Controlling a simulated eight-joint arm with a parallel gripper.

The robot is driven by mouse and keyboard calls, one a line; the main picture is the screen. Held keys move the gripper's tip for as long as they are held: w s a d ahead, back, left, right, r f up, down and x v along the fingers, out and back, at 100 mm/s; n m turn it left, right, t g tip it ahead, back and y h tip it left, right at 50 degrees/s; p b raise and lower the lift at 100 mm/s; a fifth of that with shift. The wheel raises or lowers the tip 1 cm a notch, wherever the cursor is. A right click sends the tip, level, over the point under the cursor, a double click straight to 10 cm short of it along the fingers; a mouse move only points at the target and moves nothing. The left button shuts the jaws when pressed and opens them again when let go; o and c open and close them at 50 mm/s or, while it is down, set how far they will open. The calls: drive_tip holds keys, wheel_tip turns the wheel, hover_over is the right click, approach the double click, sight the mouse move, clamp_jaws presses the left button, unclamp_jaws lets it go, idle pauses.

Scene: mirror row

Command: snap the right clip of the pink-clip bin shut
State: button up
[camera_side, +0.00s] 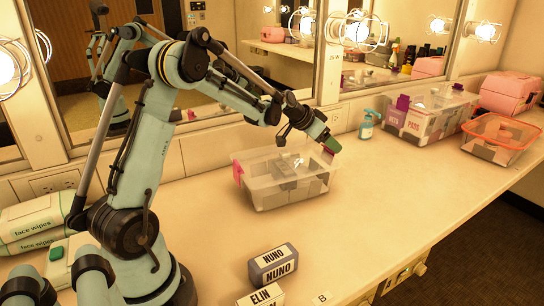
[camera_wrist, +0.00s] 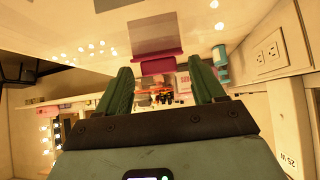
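The pink-clip bin (camera_side: 285,190) is a clear box with a clear lid and grey boxes inside, standing mid-counter. Its left clip (camera_side: 238,172) is pink and shows on the left end. The right clip (camera_side: 327,155) shows just below my gripper (camera_side: 332,145) at the right end, partly hidden by the fingers. In the wrist view my gripper (camera_wrist: 161,76) has two green fingers spread apart. A pink clip (camera_wrist: 158,65) lies ahead of the gap between them, as a wide bar. I cannot tell whether the fingers touch it.
A second clear bin (camera_side: 425,120) with purple clips, a blue spray bottle (camera_side: 367,126), an orange-rimmed bin (camera_side: 497,145) and a pink case (camera_side: 508,92) stand to the right. Labelled blocks (camera_side: 273,265) lie in front. Face wipes packs (camera_side: 35,222) lie left. Mirrors line the wall.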

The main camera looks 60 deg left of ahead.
drive_tip(key=v, duration=1.2)
idle(0.4)
drive_tip(key=w+r+g, duration=0.3)
drive_tip(key=w+g, duration=0.2)
drive_tip(key=shift+y, duration=0.3)
drive_tip(key=x, duration=1.1)
drive_tip(key=shift+w+d+f, duration=0.1)
drive_tip(key=shift+d+f, duration=0.2)
drive_tip(key=shift+d, duration=0.05)
